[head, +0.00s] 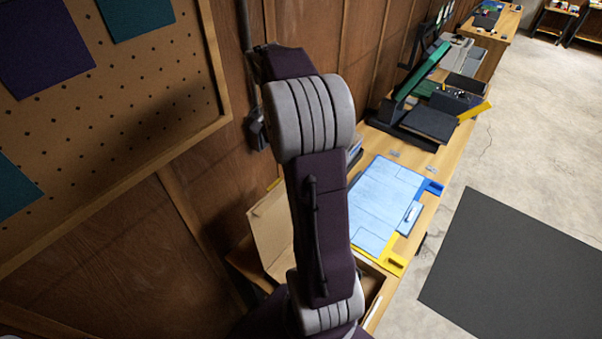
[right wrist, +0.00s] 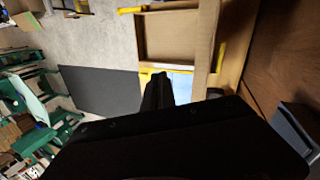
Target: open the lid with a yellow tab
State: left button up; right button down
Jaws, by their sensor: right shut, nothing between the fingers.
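In the head view a light brown lid panel (head: 268,228) stands tilted up beside the wooden wall, partly hidden by my arm. A small yellow piece (head: 274,183) shows at its top edge. In the right wrist view an open, shallow wooden box (right wrist: 180,38) shows its bare inside. A raised panel edge beside it carries a yellow tab (right wrist: 220,57). My right gripper (right wrist: 160,82) is shut and empty, its dark fingers in front of the box's near side; I cannot tell whether they touch anything. My left gripper is not in view.
A pale blue board (head: 385,200) with a yellow corner piece (head: 402,262) and a blue one (head: 433,187) lies on the bench. Dark and green equipment (head: 430,115) stands farther back. A pegboard (head: 130,110) hangs on the left wall. A dark floor mat (head: 520,265) lies clear at right.

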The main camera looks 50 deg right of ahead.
jog(key=w+a+f+n+t+y, duration=0.2)
jog(key=a+f+t, duration=0.1)
jog(key=s+d+r+m+t+h+b, duration=0.1)
jog(key=s+d+r+m+t+b, duration=0.1)
jog(key=s+d+r+m+t, duration=0.25)
jog(key=w+d+p+x, duration=0.1)
jog(key=w+p+x, duration=0.1)
jog(key=x, duration=1)
jog(key=shift+w+a+r+t+h, duration=0.15)
jog(key=shift+w+a+t+h, duration=0.15)
jog(key=shift+a, duration=0.2)
